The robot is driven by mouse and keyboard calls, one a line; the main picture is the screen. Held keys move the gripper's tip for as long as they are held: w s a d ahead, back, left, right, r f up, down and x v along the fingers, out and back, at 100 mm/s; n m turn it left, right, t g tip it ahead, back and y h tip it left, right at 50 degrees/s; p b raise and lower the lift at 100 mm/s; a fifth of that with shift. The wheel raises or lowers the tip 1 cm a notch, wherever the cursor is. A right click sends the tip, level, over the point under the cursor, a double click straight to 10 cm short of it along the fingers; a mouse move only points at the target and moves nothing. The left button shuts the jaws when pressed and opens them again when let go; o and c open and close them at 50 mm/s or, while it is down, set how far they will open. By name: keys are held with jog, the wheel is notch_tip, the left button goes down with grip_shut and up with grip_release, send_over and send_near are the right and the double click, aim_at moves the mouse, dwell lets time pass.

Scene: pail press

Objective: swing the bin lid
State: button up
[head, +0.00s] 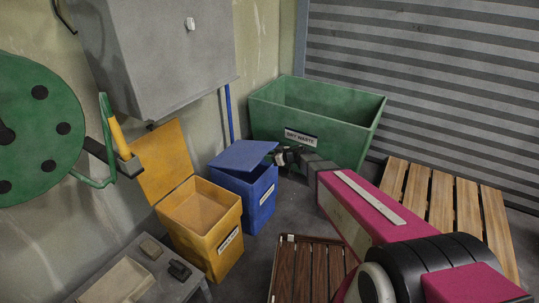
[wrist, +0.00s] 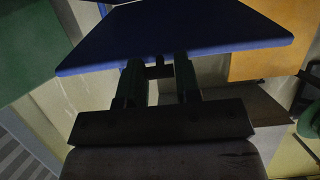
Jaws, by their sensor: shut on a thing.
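The blue bin (head: 258,198) stands on the floor between a yellow bin and a green skip. Its flat blue lid (head: 240,154) is partly open, tilted up on the side toward my gripper, with a dark gap above the rim. My gripper (head: 284,156) is at the lid's right edge. In the wrist view the blue lid (wrist: 175,32) spans the top, and my gripper (wrist: 160,70) has its two fingers on either side of a small dark piece at the lid's edge. It is shut on that piece, which looks like the lid's handle; the contact is dark.
The yellow bin (head: 212,235) stands left with its lid (head: 163,160) upright. The green skip (head: 340,140) is behind my gripper. A wooden pallet (head: 440,205) lies right, a brown slatted crate (head: 308,270) in front. A grey table (head: 185,285) and a grey cabinet (head: 165,55) are left.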

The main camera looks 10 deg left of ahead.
aim_at(267, 171)
jog(key=shift+s+d, duration=0.1)
notch_tip(267, 171, down, 8)
jog(key=d, duration=0.1)
jog(key=shift+s, duration=0.15)
jog(key=o, duration=0.4)
jog(key=shift+f, duration=0.25)
jog(key=o, duration=0.4)
jog(key=shift+r, duration=0.1)
jog(key=v, duration=1.1)
